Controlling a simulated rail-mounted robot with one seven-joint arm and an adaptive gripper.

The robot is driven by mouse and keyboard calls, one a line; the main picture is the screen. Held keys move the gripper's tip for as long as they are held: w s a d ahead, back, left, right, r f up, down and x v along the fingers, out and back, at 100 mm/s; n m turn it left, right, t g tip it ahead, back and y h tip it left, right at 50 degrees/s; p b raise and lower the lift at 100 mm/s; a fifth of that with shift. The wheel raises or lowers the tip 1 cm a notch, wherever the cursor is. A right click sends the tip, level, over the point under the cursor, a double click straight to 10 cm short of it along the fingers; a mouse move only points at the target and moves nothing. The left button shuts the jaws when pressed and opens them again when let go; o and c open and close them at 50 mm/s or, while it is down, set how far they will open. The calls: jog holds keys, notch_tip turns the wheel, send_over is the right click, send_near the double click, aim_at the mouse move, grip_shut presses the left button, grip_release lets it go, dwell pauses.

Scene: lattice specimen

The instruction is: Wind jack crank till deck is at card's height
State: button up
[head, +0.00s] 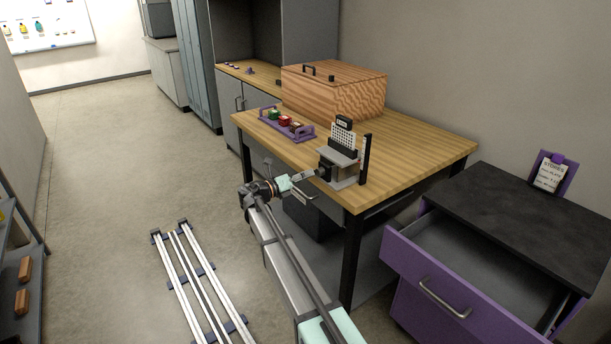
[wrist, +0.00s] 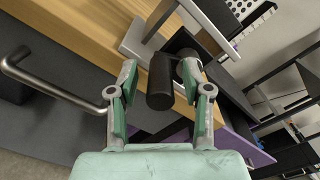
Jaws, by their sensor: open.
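The jack (head: 342,180) stands near the front corner of the wooden table, with a grey deck (head: 338,156) on top. A small dark card with pale writing (head: 343,122) shows above a white perforated lattice plate (head: 343,138) behind the deck. A black upright post (head: 366,158) stands to the right. My gripper (head: 314,175) is at the jack's left side. In the wrist view, my open gripper (wrist: 160,72) has its fingers on either side of the crank's black handle (wrist: 160,85). I cannot tell whether either finger touches it. The card's reading is too small to read.
A purple rack (head: 270,123) with coloured items and a large wooden box (head: 330,90) stand behind on the table (head: 420,150). An open purple drawer (head: 445,270) juts out at the right. A metal handle (wrist: 45,85) is left of my gripper in the wrist view.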

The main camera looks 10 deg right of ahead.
jog(key=shift+w+d, duration=0.15)
jog(key=shift+d, duration=0.15)
grip_shut()
jog(key=shift+r+m, duration=0.1)
jog(key=shift+m, duration=0.2)
